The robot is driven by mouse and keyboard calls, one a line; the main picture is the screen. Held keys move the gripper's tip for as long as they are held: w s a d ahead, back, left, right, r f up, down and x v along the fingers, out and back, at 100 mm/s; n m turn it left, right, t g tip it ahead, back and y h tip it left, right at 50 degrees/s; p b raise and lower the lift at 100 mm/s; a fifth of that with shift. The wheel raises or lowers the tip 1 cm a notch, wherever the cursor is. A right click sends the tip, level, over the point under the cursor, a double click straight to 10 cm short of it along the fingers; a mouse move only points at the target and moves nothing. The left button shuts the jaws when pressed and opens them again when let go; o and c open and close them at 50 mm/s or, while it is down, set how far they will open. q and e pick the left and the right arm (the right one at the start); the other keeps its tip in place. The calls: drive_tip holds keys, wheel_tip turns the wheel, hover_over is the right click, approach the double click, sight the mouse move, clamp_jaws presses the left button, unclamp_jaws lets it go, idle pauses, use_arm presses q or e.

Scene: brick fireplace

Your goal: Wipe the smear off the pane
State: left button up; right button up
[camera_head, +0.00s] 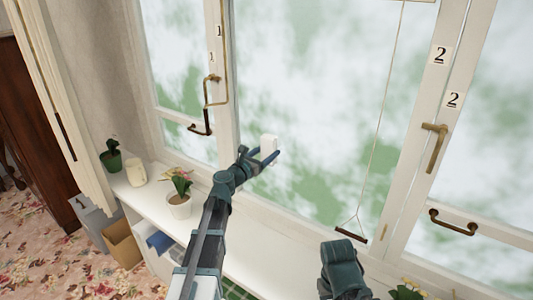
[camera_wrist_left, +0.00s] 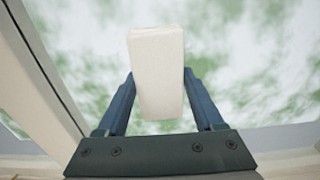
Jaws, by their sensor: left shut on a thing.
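My left gripper (camera_head: 267,154) is shut on a white block (camera_head: 268,144), which looks like a sponge or eraser. In the left wrist view the block (camera_wrist_left: 156,72) stands upright between the two blue fingers, its upper part beyond them. The block is in front of the large middle window pane (camera_head: 310,100), near its lower left part. I cannot tell whether it touches the glass. The pane shows cloudy white and green blotches, and I cannot tell a smear apart from them. Of my right arm only a dark link shows at the bottom; its gripper is not seen.
A white sill (camera_head: 260,255) runs below the window, with a potted flower (camera_head: 180,193), a cream mug (camera_head: 135,173) and a small green pot (camera_head: 112,160) on the left. A cord with a dark bar (camera_head: 351,236) hangs before the pane. Brass handles (camera_head: 435,145) stick out from the frames.

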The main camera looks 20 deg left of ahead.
sight(307, 160)
use_arm(q)
drive_tip(key=shift+s+d, duration=0.3)
drive_tip(key=shift+d, duration=0.55)
drive_tip(key=shift+s+d, duration=0.3)
drive_tip(key=shift+d, duration=0.5)
drive_tip(key=shift+d, duration=0.1)
drive_tip(key=shift+s+d, duration=0.3)
drive_tip(key=shift+d, duration=0.5)
drive_tip(key=shift+s+d, duration=0.25)
drive_tip(key=shift+d, duration=0.55)
drive_tip(key=shift+d, duration=0.1)
drive_tip(key=shift+s+d, duration=0.3)
drive_tip(key=shift+d, duration=0.45)
drive_tip(key=shift+s+d, duration=0.3)
drive_tip(key=shift+d, duration=0.45)
drive_tip(key=shift+s+d, duration=0.3)
drive_tip(key=shift+d, duration=0.5)
drive_tip(key=shift+s+d, duration=0.3)
drive_tip(key=shift+d, duration=0.5)
drive_tip(key=shift+d, duration=0.1)
